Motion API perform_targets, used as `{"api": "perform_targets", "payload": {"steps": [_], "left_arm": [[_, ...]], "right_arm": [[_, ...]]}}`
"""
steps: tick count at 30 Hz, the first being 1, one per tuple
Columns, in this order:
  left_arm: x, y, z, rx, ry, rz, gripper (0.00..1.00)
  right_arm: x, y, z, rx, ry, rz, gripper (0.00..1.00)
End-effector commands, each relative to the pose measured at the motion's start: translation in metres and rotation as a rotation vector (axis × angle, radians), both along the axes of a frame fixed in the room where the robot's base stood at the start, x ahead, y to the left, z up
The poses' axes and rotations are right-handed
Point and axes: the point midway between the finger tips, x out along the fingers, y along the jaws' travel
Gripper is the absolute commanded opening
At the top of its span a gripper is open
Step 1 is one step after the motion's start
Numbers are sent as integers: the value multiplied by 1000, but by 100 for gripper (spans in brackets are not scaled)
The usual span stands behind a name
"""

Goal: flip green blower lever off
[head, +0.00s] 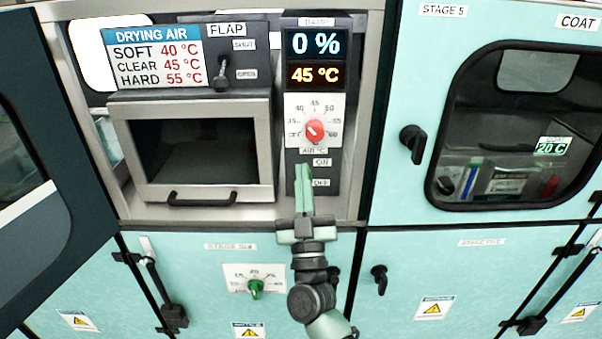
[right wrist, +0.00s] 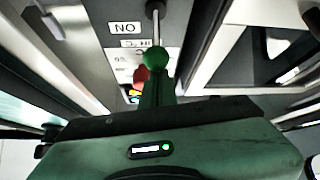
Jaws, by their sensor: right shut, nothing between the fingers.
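The green blower lever shows in the right wrist view as a green ball (right wrist: 157,60) on a metal rod, beside a label that reads ON upside down. The ball lies on the ON label's side of the rod's base. In the head view my right gripper (head: 304,178) is in front of the ON/OFF panel (head: 292,172) and covers most of the lever. Its fingers are shut and empty, pointing up the panel. In the right wrist view the fingertips (right wrist: 157,88) are right by the ball; I cannot tell whether they touch. My left gripper is not in view.
Above the switch are a red temperature knob (head: 315,131) and a display (head: 316,58) reading 0 % and 45 °C. A green knob (head: 256,288) sits below. A windowed cabinet door (head: 412,90) stands right.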

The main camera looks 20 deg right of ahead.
Motion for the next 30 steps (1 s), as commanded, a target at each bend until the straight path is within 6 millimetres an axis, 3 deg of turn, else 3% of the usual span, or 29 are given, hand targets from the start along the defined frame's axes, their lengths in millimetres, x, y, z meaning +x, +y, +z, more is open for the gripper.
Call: {"api": "perform_targets", "payload": {"steps": [11, 30], "left_arm": [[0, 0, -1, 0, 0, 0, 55], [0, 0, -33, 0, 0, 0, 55]], "right_arm": [[0, 0, -2, 0, -3, 0, 0], [-3, 1, -14, -34, -112, 0, 0]]}}
